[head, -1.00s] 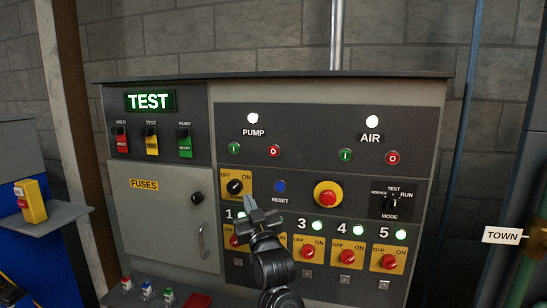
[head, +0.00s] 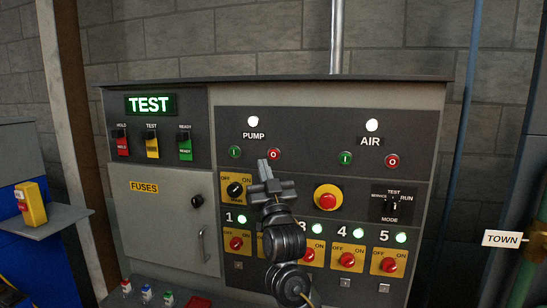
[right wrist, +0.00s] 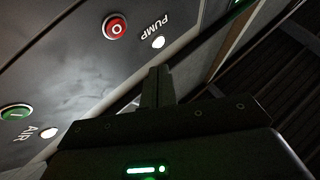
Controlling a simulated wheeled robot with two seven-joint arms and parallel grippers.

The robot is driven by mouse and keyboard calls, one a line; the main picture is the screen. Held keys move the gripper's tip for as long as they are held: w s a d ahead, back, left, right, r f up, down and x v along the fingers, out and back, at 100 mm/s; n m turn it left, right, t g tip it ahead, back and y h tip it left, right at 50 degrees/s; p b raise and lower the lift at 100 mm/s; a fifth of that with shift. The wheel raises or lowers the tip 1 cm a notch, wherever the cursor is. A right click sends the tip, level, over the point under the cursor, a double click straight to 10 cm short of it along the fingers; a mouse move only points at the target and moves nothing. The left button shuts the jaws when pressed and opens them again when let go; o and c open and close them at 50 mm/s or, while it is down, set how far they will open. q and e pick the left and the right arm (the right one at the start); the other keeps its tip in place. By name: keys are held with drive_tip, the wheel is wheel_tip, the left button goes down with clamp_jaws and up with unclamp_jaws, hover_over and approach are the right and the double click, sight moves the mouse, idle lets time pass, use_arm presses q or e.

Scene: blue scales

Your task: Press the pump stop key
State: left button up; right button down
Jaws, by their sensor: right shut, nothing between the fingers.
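The pump stop key is a round red key marked O (head: 274,154), below and right of the PUMP label on the panel. It also shows in the right wrist view (right wrist: 115,27), with nothing in front of it. My right gripper (head: 263,163) is shut and empty. Its fingertips are just left of and below the red key in the head view. In the right wrist view the shut fingers (right wrist: 155,72) are apart from the key in the picture; I cannot tell the gap to the panel. My left gripper is not in view.
The green pump key (head: 235,152) is left of the red one, and the lit pump lamp (head: 253,121) is above. The air keys, green (head: 345,158) and red (head: 392,160), are to the right. A red emergency knob (head: 328,197) sticks out below right. My arm hides the reset button.

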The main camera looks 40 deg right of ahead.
drive_tip(key=shift+w+d+b, duration=0.2)
drive_tip(key=shift+w+d, duration=0.5)
drive_tip(key=shift+d, duration=0.3)
drive_tip(key=shift+w+d+b, duration=0.15)
drive_tip(key=shift+w+d, duration=0.5)
drive_tip(key=shift+d, duration=0.4)
drive_tip(key=shift+w+d+b, duration=0.2)
drive_tip(key=shift+w+d, duration=0.5)
drive_tip(key=shift+d, duration=0.3)
drive_tip(key=shift+w+d, duration=0.1)
drive_tip(key=shift+w+d, duration=0.15)
drive_tip(key=shift+d, duration=0.1)
drive_tip(key=shift+w+d, duration=0.2)
drive_tip(key=shift+d, duration=0.1)
idle(0.4)
drive_tip(key=shift+s+a, duration=0.1)
drive_tip(key=shift+a, duration=0.05)
drive_tip(key=shift+s+a, duration=0.4)
drive_tip(key=shift+a, duration=0.1)
drive_tip(key=shift+a+p, duration=0.1)
drive_tip(key=shift+p, duration=0.2)
drive_tip(key=shift+s+a+p, duration=0.3)
drive_tip(key=shift+s+a, duration=0.4)
drive_tip(key=shift+a, duration=0.3)
drive_tip(key=shift+s+a+p, duration=0.25)
drive_tip(key=shift+s+a, duration=0.45)
drive_tip(key=shift+a, duration=0.25)
